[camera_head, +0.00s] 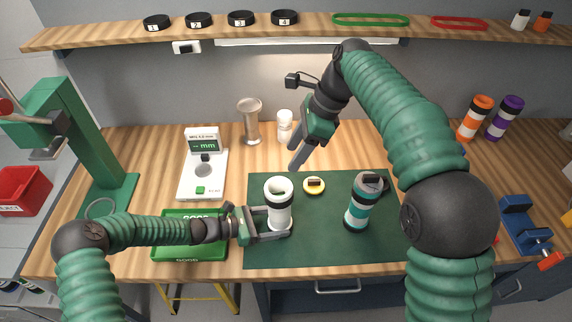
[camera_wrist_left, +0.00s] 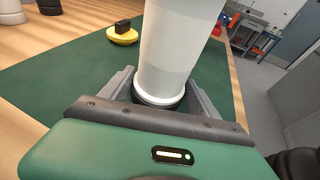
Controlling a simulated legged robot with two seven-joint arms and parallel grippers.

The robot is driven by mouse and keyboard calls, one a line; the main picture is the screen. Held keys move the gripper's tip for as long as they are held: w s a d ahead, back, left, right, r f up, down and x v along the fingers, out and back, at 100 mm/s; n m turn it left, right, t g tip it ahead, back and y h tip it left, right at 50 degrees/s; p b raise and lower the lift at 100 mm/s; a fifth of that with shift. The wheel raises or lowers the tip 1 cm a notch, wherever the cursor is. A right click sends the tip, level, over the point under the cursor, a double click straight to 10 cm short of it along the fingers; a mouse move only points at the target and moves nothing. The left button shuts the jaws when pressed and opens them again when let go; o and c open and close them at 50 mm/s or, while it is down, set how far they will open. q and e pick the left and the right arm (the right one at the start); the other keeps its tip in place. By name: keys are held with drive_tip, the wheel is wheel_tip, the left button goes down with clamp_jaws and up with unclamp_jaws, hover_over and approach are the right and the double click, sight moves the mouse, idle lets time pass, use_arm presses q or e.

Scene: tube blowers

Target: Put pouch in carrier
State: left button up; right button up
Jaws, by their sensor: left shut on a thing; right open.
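The white open-topped cylinder, which looks like the carrier (camera_head: 278,205), stands upright on the green mat (camera_head: 320,247). My left gripper (camera_head: 283,232) is shut on its lower part. In the left wrist view the carrier (camera_wrist_left: 175,50) rises between the fingers of the left gripper (camera_wrist_left: 160,98). A yellow disc (camera_head: 314,188) with a black block on top, perhaps a cap, lies just right of it; the disc also shows in the left wrist view (camera_wrist_left: 122,38). My right gripper (camera_head: 298,160) is open above the mat's back edge, fingers pointing down. I cannot make out a pouch.
A teal-banded canister (camera_head: 357,208) stands on the mat's right side. A green tray (camera_head: 160,250) lies left of the mat, partly behind my left arm. A gauge (camera_head: 203,170), metal cup (camera_head: 250,125) and white bottle (camera_head: 285,125) stand behind. The mat's front is clear.

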idle(0.4)
use_arm(q)
drive_tip(key=o, duration=1.7)
